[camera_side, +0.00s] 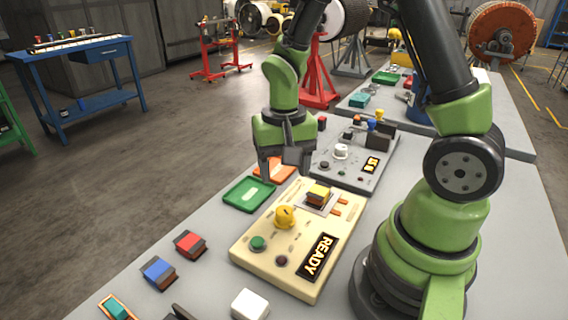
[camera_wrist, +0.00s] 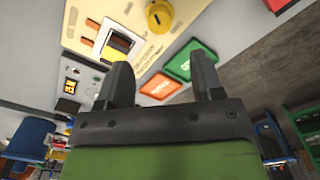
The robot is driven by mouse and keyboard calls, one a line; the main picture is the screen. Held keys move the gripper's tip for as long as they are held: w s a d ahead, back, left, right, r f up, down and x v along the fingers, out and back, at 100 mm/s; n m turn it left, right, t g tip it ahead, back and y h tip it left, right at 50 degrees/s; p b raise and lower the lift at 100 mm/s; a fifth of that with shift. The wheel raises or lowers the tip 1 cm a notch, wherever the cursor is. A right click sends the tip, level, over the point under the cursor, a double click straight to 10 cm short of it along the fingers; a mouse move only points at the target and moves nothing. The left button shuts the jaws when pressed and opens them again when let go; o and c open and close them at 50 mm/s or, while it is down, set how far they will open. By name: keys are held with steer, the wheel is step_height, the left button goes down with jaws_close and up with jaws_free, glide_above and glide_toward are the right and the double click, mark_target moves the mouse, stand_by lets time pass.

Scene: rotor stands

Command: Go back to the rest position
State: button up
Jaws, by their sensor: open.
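My gripper (camera_side: 281,168) hangs above the bench near the green tray and the orange tray in the side view. In the wrist view its two dark fingers (camera_wrist: 162,82) stand wide apart with nothing between them. A cream control panel (camera_side: 246,249) lies on the bench in front of it, with a yellow knob (camera_side: 285,217) and a display reading READY (camera_side: 318,257). My gripper is apart from the panel and the block.
A green tray (camera_side: 249,194) and an orange tray (camera_side: 276,171) lie beside the panel. A grey panel (camera_side: 340,165) is behind. A red block (camera_side: 190,244), a blue block (camera_side: 158,272) and a white block (camera_side: 250,305) lie near the front. A blue table (camera_side: 75,75) stands far left.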

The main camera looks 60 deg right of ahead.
steer(key=shift+r, duration=0.2)
steer(key=shift+r, duration=0.1)
steer(key=s+a+r+n+t+y, duration=0.1)
steer(key=s+a+r+n+t, duration=0.1)
steer(key=s+r, duration=0.3)
steer(key=s+a+r+n+t+y, duration=0.1)
steer(key=s+r+t, duration=0.4)
steer(key=r, duration=0.6)
steer(key=shift+s+a+r+n, duration=0.15)
steer(key=shift+a+r+n, duration=0.25)
steer(key=shift+a+n, duration=0.6)
steer(key=shift+a, duration=0.15)
